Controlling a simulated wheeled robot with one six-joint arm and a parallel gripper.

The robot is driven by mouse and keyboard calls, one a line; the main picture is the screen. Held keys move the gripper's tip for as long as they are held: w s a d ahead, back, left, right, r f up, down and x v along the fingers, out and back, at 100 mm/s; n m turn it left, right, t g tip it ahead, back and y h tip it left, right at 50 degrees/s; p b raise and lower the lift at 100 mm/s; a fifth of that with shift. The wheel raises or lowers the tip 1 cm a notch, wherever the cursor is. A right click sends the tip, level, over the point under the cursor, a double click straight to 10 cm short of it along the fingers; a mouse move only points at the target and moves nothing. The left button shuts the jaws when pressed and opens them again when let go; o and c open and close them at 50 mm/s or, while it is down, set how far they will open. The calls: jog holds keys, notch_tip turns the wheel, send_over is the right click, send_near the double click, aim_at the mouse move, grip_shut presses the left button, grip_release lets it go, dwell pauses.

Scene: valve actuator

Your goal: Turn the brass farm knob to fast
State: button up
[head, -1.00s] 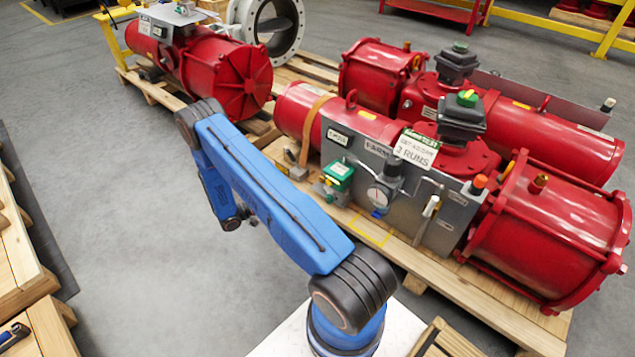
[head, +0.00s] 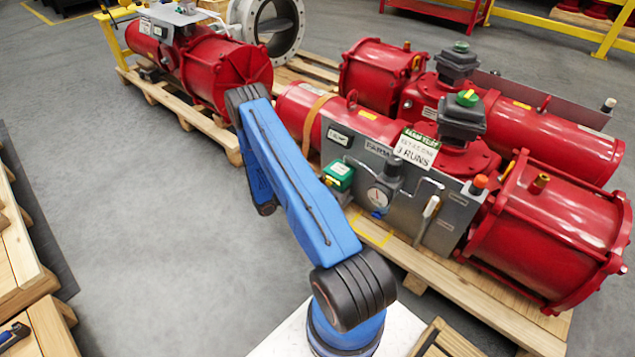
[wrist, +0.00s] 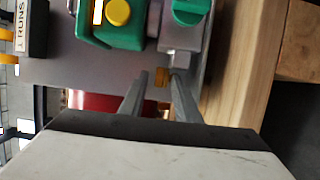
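In the wrist view a small brass knob (wrist: 162,77) shows at the grey panel, just ahead of and between my fingertips. My gripper (wrist: 159,80) is open, with a gap visible on the knob's left side; the right fingertip is very close to the knob. I cannot tell if it touches. In the head view the grey panel (head: 408,208) with a FARM label is mounted on the red actuator (head: 372,126). My arm hides the gripper and the brass knob there. No fast marking is readable.
A green box (wrist: 108,38) with a yellow button and a smaller green-topped fitting (wrist: 190,14) sit close beyond my fingers. The panel also carries a gauge (head: 377,197) and a lever (head: 430,208). A wooden pallet (head: 455,280) lies below; grey floor is clear at left.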

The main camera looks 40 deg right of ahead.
jog(key=shift+s+d, duration=0.1)
jog(key=shift+d, duration=0.3)
grip_shut()
jog(key=n+t, duration=0.2)
jog(key=t, duration=0.1)
jog(key=s+n+t, duration=0.1)
jog(key=t, duration=0.2)
jog(key=shift+n+h, duration=0.3)
jog(key=shift+n, duration=0.1)
jog(key=shift+s+n+t, duration=0.2)
jog(key=shift+n+t, duration=0.9)
jog(key=shift+t, duration=0.6)
jog(key=shift+y, duration=0.4)
jog(key=shift+r, duration=0.1)
